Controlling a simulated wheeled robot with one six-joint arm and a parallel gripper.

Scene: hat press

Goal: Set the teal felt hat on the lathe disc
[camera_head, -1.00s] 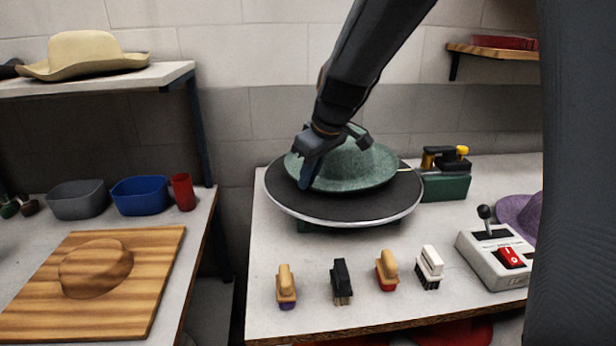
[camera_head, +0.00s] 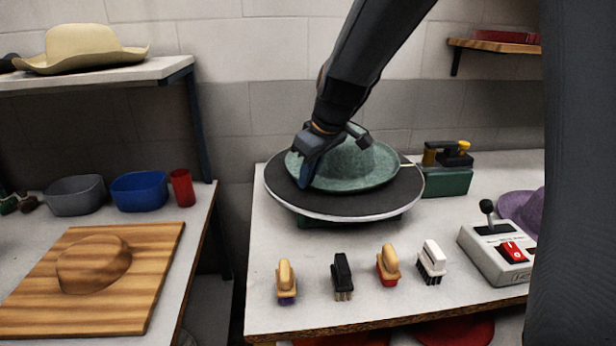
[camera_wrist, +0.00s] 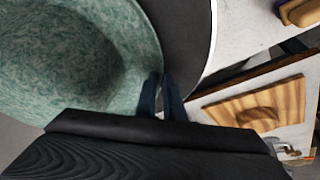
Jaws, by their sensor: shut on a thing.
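The teal felt hat (camera_head: 352,168) lies brim down over the black lathe disc (camera_head: 300,197) on the right table, its brim a little left of and behind the disc's middle. In the wrist view the hat (camera_wrist: 70,60) fills the upper left, with the dark disc (camera_wrist: 186,40) beside it. My gripper (camera_head: 306,180) is at the left side of the hat. Its two fingers (camera_wrist: 161,96) are close together on the brim's edge. I cannot tell if the whole brim touches the disc.
Several brushes stand in a row in front of the disc, one of them black (camera_head: 343,275). A control box (camera_head: 497,253) with a red switch is at right, a green-based tool (camera_head: 447,180) behind. A wooden hat block board (camera_head: 140,300) lies on the left table.

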